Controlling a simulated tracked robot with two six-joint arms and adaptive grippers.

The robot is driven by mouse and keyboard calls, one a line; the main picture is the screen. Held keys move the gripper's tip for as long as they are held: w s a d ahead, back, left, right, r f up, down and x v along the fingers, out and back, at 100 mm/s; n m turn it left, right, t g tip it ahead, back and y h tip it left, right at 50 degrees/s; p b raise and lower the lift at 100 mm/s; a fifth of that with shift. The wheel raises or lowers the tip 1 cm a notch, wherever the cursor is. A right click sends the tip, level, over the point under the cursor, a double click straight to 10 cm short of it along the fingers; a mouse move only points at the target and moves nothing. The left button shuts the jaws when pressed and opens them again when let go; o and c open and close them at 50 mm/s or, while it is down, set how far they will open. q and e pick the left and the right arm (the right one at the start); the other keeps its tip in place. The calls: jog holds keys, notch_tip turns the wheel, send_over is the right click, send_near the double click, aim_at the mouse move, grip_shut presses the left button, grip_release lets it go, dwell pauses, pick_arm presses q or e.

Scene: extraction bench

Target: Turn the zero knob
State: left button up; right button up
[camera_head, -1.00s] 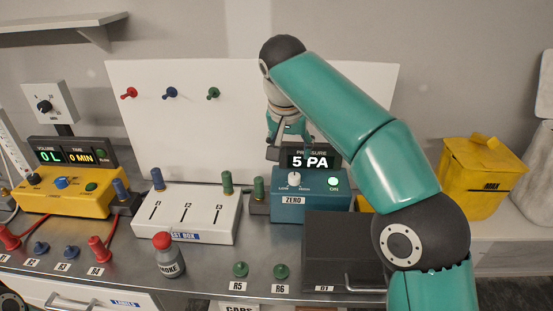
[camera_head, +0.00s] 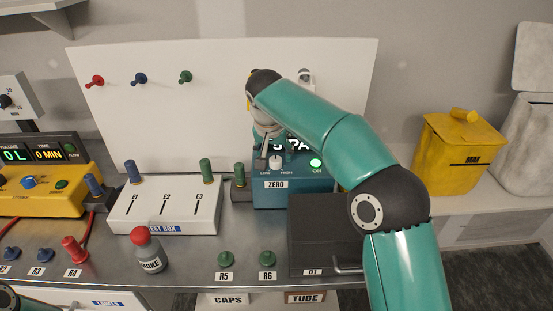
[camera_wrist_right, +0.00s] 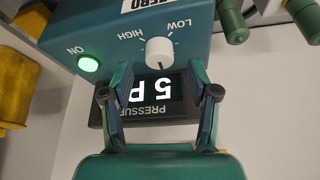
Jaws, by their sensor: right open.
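The zero knob (camera_head: 275,162) is a small white dial on the front of the teal pressure box (camera_head: 320,186), between LOW and HIGH marks and above a ZERO label. It also shows in the right wrist view (camera_wrist_right: 159,51), apparently clear of the fingers. My right gripper (camera_head: 264,156) is at the upper left of the box, close to the knob. In the right wrist view its open fingers (camera_wrist_right: 167,82) lie to either side of the knob, with nothing between them. The display (camera_wrist_right: 148,92) reads 5 P, partly hidden by a finger.
A green ON light (camera_head: 316,163) is beside the knob. A white test box (camera_head: 150,215) with green plugs stands left, and a dark box (camera_head: 318,235) stands in front. A red-capped smoke bottle (camera_head: 149,252) stands on the bench. A yellow bin (camera_head: 455,160) is right.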

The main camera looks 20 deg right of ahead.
aim_at(276, 159)
jog(key=shift+x, duration=1.65)
jog(key=c, duration=1)
jog(key=shift+d, duration=0.2)
grip_shut()
jog(key=shift+a+r, duration=0.1)
jog(key=shift+a, duration=0.05)
